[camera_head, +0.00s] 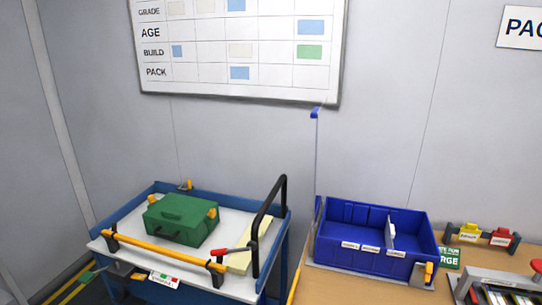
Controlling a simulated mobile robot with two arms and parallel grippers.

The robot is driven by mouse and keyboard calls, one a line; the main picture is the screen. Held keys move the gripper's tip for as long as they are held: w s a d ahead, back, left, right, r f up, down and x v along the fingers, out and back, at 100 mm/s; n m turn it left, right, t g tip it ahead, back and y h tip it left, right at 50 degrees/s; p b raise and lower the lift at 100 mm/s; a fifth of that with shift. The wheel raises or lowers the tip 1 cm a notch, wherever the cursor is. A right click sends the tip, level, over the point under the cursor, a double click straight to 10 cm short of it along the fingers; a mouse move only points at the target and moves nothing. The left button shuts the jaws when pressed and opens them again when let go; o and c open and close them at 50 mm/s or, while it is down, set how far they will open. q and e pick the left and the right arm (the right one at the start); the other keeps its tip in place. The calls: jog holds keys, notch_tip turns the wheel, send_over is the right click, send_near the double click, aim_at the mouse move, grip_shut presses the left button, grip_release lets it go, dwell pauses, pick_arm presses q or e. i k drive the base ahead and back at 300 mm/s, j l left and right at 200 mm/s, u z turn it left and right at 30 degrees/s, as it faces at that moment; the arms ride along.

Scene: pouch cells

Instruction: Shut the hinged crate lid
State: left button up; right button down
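A blue crate (340,255) stands on the wooden table at the right. It has inner compartments with small white labels, and an orange-yellow latch (428,271) shows at its front right corner. A thin, tall panel (316,160) rises at the crate's left end, seen almost edge-on, with a blue piece at its top. It looks like the crate's lid standing open and upright. The crate's top is uncovered, and a pale upright piece (390,231) shows inside it. Neither of my grippers shows in the head view.
A blue cart (140,197) with a white top stands left of the table, carrying a green case (181,219). Its black handle (268,215) rises near the table. Red and yellow items (484,235) and a grey device (505,286) are right of the crate. A whiteboard (235,75) hangs behind.

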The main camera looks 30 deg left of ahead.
aim_at(321, 113)
jog(key=k+j, duration=0.1)
jog(key=j, duration=0.5)
jog(key=k+j, duration=0.1)
jog(key=j, duration=0.5)
jog(key=k+j, duration=0.1)
jog(key=j, duration=0.5)
jog(key=i+j+z, duration=0.1)
jog(key=i+j, duration=0.4)
jog(key=i, duration=0.15)
